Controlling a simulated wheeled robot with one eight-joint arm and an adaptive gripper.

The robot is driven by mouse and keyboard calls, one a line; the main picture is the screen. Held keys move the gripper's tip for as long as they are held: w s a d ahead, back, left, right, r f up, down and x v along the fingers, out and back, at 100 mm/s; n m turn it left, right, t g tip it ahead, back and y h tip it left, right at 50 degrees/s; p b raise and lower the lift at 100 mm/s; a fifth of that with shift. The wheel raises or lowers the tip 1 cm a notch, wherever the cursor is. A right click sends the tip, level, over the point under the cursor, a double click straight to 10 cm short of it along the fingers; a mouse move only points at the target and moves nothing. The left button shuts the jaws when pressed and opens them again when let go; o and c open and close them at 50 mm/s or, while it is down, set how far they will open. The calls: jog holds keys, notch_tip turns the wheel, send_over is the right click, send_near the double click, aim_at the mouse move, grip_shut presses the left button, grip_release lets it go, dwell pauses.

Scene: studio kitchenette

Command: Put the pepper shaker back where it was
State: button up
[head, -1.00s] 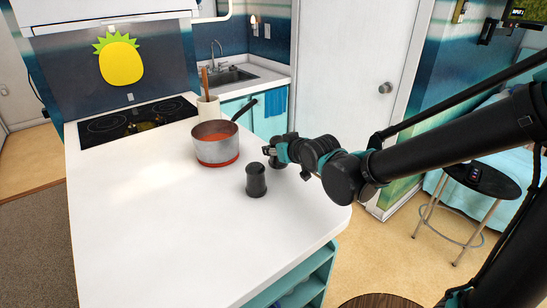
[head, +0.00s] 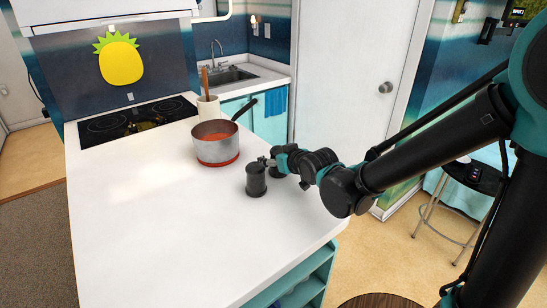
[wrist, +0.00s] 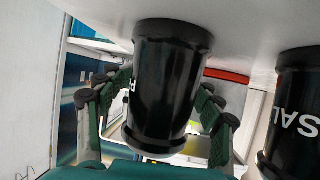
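The pepper shaker (wrist: 165,90) is a black cylinder, upside down in the wrist view, with a white "R" showing at its left edge. My gripper (wrist: 167,78) has a finger on each side of it and appears shut on it. The shaker's base is at or just over the white counter; I cannot tell if it touches. In the head view my gripper (head: 270,162) is over the counter, behind and right of the salt shaker (head: 256,180), partly hiding the pepper shaker. The salt shaker (wrist: 297,115), marked "SAL", stands close beside it in the wrist view.
A steel pot (head: 216,143) with red contents stands behind the shakers, its handle pointing back right. A utensil crock (head: 208,108) and a black cooktop (head: 130,120) are farther back. The white counter (head: 160,220) is clear to the left and front.

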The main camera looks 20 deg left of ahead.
jog(key=shift+d+r, duration=0.1)
jog(key=shift+r, duration=0.05)
jog(key=v, duration=1.1)
jog(key=shift+s+d+r, duration=0.1)
jog(key=shift+s+d, duration=0.15)
jog(key=shift+d, duration=0.05)
dwell(1.4)
